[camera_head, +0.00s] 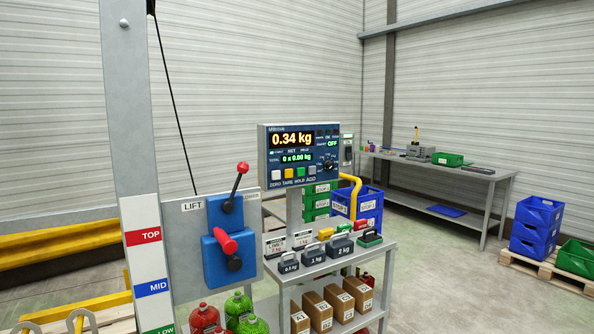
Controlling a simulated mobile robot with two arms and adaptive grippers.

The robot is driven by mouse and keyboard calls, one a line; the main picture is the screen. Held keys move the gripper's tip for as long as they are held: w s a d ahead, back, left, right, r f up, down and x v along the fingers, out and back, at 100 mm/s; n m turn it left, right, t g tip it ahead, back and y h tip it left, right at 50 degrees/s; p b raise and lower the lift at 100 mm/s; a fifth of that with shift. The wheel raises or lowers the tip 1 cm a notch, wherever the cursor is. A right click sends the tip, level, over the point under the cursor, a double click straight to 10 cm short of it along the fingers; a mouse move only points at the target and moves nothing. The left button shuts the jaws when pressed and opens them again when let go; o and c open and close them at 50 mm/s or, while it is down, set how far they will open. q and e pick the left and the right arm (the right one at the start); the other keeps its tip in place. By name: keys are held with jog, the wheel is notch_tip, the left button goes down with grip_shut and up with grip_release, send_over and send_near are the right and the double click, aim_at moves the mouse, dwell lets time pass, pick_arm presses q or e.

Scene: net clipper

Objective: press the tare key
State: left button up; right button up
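The scale indicator (300,154) is a dark blue panel in a grey housing on a post, near the middle of the view. Its upper display (291,139) reads 0.34 kg in amber, and the green total line (296,158) reads 0 x 0.00 kg. A row of keys sits along its lower left, labelled ZERO, TARE, HOLD and ADD. Neither of my grippers is in view.
Left of the indicator, a blue lift control has a red-knobbed lever (237,185) sticking up. A grey shelf cart (330,265) below holds labelled weights and brown boxes. Red and green bottles stand low at its left. A workbench (425,165) and blue crates (535,225) stand farther right.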

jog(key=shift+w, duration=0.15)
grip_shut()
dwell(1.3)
